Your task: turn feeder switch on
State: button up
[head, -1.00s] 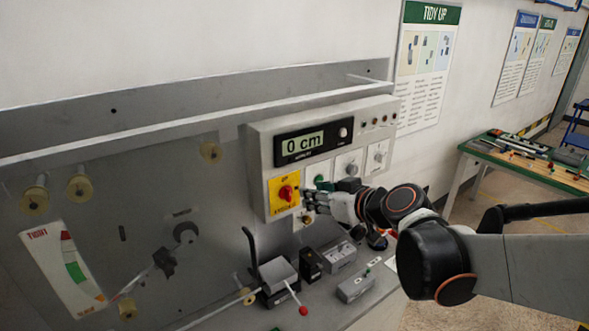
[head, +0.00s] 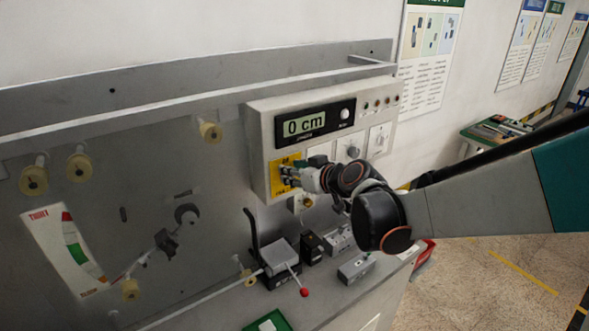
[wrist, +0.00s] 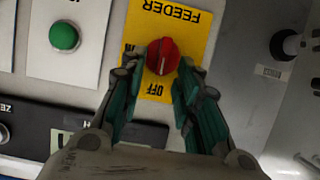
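The feeder switch is a red round knob (wrist: 163,56) on a yellow plate (wrist: 181,28) marked FEEDER and OFF. The lettering is upside down in the wrist view. A pale mark on the knob lies on its side towards the OFF lettering. My gripper (wrist: 166,63) has one finger on each side of the knob, close against it, with the knob between the fingertips. In the head view my gripper (head: 295,177) is at the yellow plate (head: 278,180) and hides the knob.
The grey control box has a display (head: 304,124) reading 0 cm and more dials to the right. A green button (wrist: 64,37) is beside the feeder plate. Below, a lever with a red ball (head: 304,292) and small boxes stand on the bench.

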grip_shut()
jog(key=f+m+y+b, duration=0.1)
jog(key=m+y+b, duration=0.1)
jog(key=m+b, duration=0.1)
jog(key=w+d+f+m+g+y+b, duration=0.1)
jog(key=m+y+b, duration=0.2)
jog(key=m, duration=0.3)
jog(key=d+f+m+y+b, duration=0.1)
jog(key=m+y+b, duration=0.1)
jog(key=m+b, duration=0.2)
jog(key=shift+w+d+y+b, duration=0.15)
jog(key=shift+w+y+b, duration=0.15)
jog(key=shift+b, duration=0.2)
dwell(0.5)
jog(key=shift+s+r+m, duration=0.1)
jog(key=shift+m, duration=0.2)
